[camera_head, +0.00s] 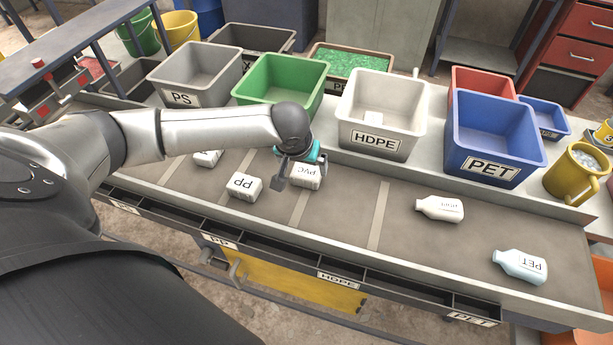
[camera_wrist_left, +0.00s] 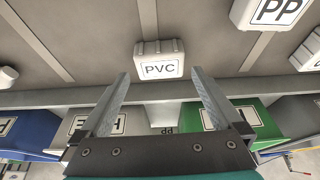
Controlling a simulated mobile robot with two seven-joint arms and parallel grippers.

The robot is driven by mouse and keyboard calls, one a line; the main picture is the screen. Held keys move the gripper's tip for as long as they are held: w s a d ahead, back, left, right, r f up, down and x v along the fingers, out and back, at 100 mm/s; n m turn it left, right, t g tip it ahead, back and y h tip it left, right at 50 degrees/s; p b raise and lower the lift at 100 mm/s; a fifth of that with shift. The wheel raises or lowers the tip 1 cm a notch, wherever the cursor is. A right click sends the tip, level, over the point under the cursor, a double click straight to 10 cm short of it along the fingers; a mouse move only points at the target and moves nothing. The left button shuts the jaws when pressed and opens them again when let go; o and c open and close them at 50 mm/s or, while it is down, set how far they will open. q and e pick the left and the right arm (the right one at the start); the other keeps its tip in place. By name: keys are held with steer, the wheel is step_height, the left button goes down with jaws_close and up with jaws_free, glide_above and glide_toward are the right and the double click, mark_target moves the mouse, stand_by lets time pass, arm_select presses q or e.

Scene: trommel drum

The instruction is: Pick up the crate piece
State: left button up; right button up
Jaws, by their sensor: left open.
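No piece carries the word crate, so I cannot tell by label which one it is. A white blocky piece marked PP (camera_head: 244,187) lies on the grey belt; it also shows at the top right of the left wrist view (camera_wrist_left: 268,14). A white ribbed piece marked PVC (camera_head: 306,174) lies to its right, and in the left wrist view (camera_wrist_left: 159,62) it is just beyond my fingertips. My left gripper (camera_head: 300,178) is open and empty above the belt by the PVC piece, partly covering it. The PP piece is outside the jaws. My right gripper is not in view.
Another white piece (camera_head: 207,158) lies partly behind my left arm. Two bottles, one pale white (camera_head: 440,208) and one marked PET (camera_head: 520,266), lie on the belt's right. Behind stand the PS bin (camera_head: 190,78), green bin (camera_head: 283,72), HDPE bin (camera_head: 375,140) and blue PET bin (camera_head: 490,150).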

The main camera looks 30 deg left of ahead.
mark_target(306, 171)
arm_select(q)
steer(key=shift+b+x, duration=0.65)
steer(key=shift+x, duration=2.05)
steer(key=shift+w, duration=0.2)
steer(key=c, duration=1.1)
steer(key=shift+r, duration=0.1)
